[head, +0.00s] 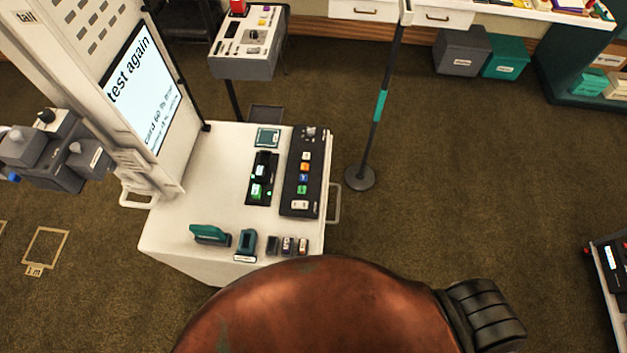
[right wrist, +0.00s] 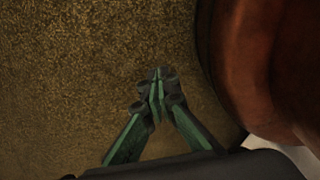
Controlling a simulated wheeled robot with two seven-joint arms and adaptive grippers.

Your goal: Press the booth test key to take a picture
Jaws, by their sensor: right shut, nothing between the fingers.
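The booth's tall white cabinet (head: 165,170) stands at the left in the head view, with a screen (head: 145,85) reading "test again" above smaller text. On its white counter (head: 215,150) lies a long black key panel (head: 291,204) with a column of small coloured keys, among them orange (head: 305,167), blue (head: 303,178) and green (head: 302,189). A shorter black unit (head: 261,178) with green-lit parts lies beside it. The labels are too small to tell which key is the test key. My right gripper (right wrist: 160,75) is shut and empty over bare carpet, away from any key. My left gripper is out of view.
Teal holders (head: 209,235) and small dark blocks (head: 288,246) stand on the counter's front edge. A grey console (head: 247,62) stands behind. A post on a round base (head: 360,179) rises right of the counter. Open carpet (head: 470,180) lies to the right.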

